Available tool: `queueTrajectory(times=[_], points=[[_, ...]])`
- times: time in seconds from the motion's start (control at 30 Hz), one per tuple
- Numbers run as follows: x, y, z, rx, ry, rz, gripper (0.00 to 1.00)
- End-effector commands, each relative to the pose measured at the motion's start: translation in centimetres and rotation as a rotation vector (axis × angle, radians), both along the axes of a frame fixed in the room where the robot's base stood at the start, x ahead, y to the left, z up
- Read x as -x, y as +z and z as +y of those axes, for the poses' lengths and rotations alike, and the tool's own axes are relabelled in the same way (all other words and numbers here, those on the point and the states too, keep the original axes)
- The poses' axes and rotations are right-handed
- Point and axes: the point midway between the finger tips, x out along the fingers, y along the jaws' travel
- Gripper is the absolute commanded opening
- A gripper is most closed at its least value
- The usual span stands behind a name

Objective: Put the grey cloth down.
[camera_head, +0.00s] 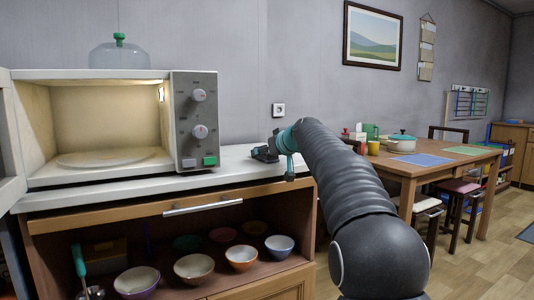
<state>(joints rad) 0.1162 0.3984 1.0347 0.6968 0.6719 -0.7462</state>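My gripper (265,153) is small and dark in the view, at the end of my arm, over the right part of the white counter (235,170), just right of the microwave. It is too small and partly turned away to tell whether its fingers are open or shut. I cannot make out a grey cloth anywhere, in the gripper or on the counter. My arm hides the right end of the counter and part of the room behind it.
An open, empty microwave (190,120) stands on the counter's left, with a clear dome (119,56) on top. Several bowls (194,268) sit in the shelf below. A dining table (425,168) with placemats and a pot stands at right. A strip of counter before my gripper looks clear.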

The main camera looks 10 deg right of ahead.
Motion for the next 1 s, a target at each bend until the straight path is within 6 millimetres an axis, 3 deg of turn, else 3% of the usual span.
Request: queueTrajectory(times=[0.17,0.63,1.0], points=[[1.1,0.7,-0.5,0.000,-0.002,-0.002,0.72],[8.9,3.9,-3.1,0.000,-0.002,-0.002,0.72],[10.6,4.6,-3.6,0.000,0.000,0.000,0.72]])
